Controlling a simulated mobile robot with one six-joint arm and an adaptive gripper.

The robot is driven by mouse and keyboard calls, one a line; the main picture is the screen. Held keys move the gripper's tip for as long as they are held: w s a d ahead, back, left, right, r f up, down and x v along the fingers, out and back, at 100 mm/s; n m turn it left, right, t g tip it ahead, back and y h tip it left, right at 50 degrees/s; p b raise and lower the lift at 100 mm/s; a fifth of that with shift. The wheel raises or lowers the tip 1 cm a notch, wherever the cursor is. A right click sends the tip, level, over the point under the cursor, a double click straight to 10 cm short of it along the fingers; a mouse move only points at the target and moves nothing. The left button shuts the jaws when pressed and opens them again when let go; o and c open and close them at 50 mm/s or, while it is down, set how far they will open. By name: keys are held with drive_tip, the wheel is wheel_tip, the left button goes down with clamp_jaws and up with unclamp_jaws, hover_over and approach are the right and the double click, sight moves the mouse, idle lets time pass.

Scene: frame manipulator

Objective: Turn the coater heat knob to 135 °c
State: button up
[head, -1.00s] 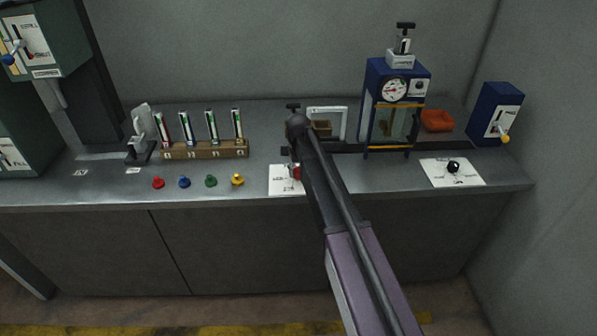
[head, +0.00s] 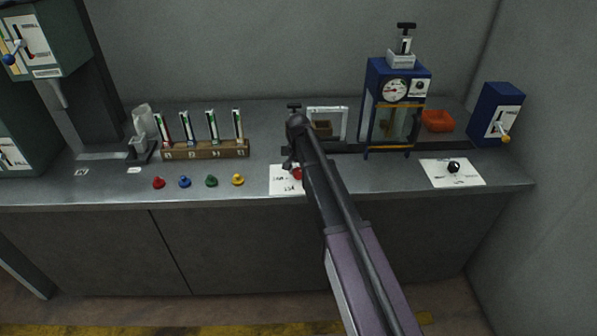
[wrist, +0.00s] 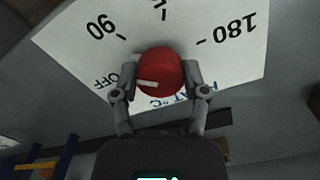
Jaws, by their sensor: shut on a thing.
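The red coater heat knob (wrist: 162,70) sits on a white dial card (wrist: 75,45) in the wrist view. My gripper (wrist: 160,80) has one finger on each side of the knob and is shut on it. A short white mark on the knob lies at its left, toward the OFF label. The card reads 90 at upper left and 180 at upper right, with a tick at the top between them. In the head view the knob (head: 297,173) shows as a small red patch beside my gripper (head: 291,164), partly hidden by my arm.
A blue press-like device with a gauge (head: 398,90) stands behind, to the right. Another card with a black knob (head: 453,167) lies at the right. Several coloured knobs (head: 184,182) and a rack of tubes (head: 205,150) are at the left.

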drive_tip(key=m, duration=0.4)
drive_tip(key=shift+a+m, duration=0.1)
drive_tip(key=shift+m, duration=0.2)
drive_tip(key=m, duration=0.3)
drive_tip(key=shift+m, duration=0.4)
drive_tip(key=m, duration=0.4)
drive_tip(key=shift+w+m, duration=0.1)
drive_tip(key=shift+m, duration=1.8)
drive_tip(key=o, duration=1.1)
drive_tip(key=shift+o, duration=0.2)
drive_tip(key=shift+w+n, duration=0.1)
drive_tip(key=shift+n, duration=0.2)
